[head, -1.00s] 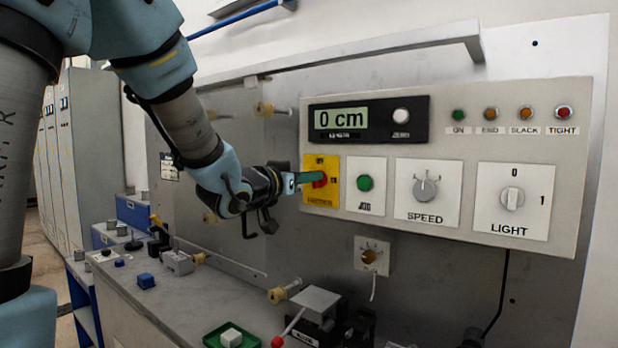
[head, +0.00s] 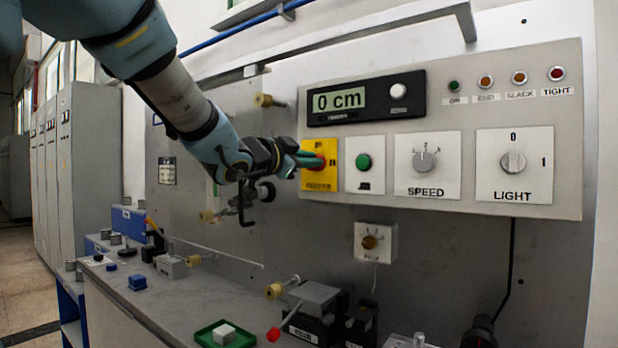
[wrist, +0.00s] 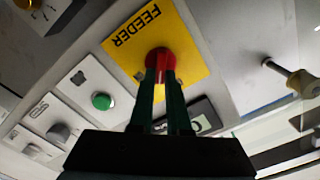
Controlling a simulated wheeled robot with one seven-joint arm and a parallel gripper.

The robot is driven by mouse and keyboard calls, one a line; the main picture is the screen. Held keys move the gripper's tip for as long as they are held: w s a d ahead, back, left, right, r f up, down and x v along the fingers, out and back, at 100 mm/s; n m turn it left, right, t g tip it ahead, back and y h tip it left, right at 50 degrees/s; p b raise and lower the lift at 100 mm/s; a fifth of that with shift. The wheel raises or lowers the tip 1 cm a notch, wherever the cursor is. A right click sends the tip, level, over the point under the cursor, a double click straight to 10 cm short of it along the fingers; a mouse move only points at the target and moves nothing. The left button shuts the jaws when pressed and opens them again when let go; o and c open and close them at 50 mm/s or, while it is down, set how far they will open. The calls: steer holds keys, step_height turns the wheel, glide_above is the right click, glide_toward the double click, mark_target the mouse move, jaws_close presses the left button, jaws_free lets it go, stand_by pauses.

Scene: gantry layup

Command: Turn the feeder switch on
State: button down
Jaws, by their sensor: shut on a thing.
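The feeder switch is a red knob (wrist: 160,60) on a yellow plate (head: 319,180) at the left end of the control panel. The plate reads FEEDER in the wrist view. My gripper (wrist: 160,78) is shut on the red knob, with one dark green finger on each side of it. In the head view my gripper (head: 316,160) reaches the knob from the left and hides part of it. The knob's exact angle is hard to tell.
Right of the switch are a green button (head: 364,161), the SPEED dial (head: 425,160) and the LIGHT knob (head: 513,162). The display (head: 338,101) above reads 0 cm. Four-lamp row aside, a spool (head: 282,287) and a green tray (head: 205,335) sit below.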

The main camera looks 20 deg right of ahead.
steer(key=shift+s+d+f+m+b, duration=0.1)
steer(key=shift+f+m+b, duration=0.05)
steer(key=shift+m+b, duration=1.45)
steer(key=shift+s+a+f+m+b, duration=0.1)
steer(key=shift+f+m+b, duration=0.1)
steer(key=shift+m+b, duration=1.35)
steer(key=shift+d+f+m+b, duration=0.1)
steer(key=shift+f+m+b, duration=0.05)
steer(key=shift+m+b, duration=1.4)
steer(key=shift+m, duration=0.4)
steer(key=c, duration=0.9)
jaws_free()
